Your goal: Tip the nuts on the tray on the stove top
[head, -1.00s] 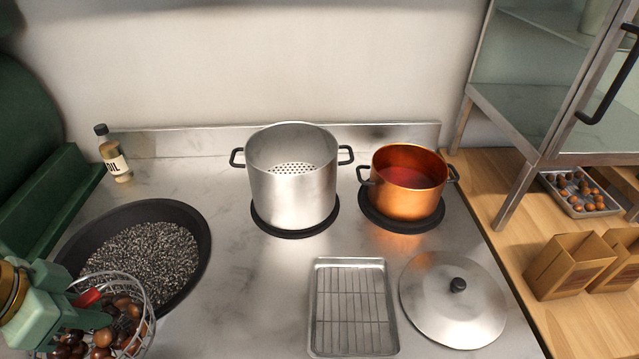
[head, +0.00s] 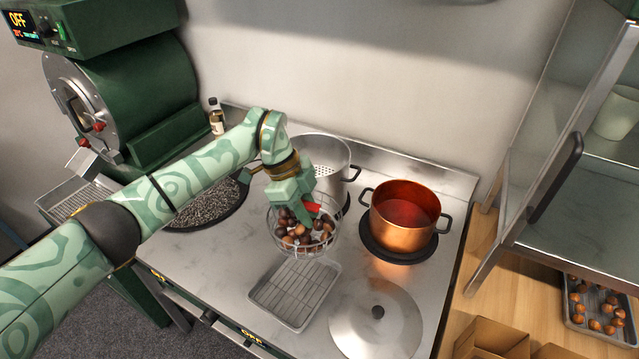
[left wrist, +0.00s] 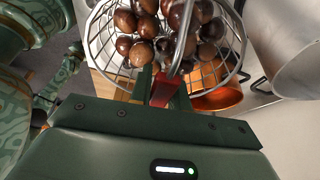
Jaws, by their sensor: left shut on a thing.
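A metal tray with a wire rack (head: 294,290) lies bare on the stove top (head: 205,262), near its front edge. My left gripper (head: 308,211) is shut on the red handle of a wire basket (head: 276,235). The basket is full of brown nuts (head: 308,238) and hangs just behind the tray, in front of the steel pot. In the left wrist view the gripper (left wrist: 163,92) holds the red handle, and the basket (left wrist: 96,42) with nuts (left wrist: 145,28) is beyond it. My right gripper is not in view.
A steel pot (head: 335,160) and a copper pot (head: 402,222) stand behind. A lid (head: 375,325) lies right of the tray. A black pan of dark grains (head: 205,205) is at left. A second tray of nuts (head: 598,308) and paper bags (head: 490,340) are on the wooden counter.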

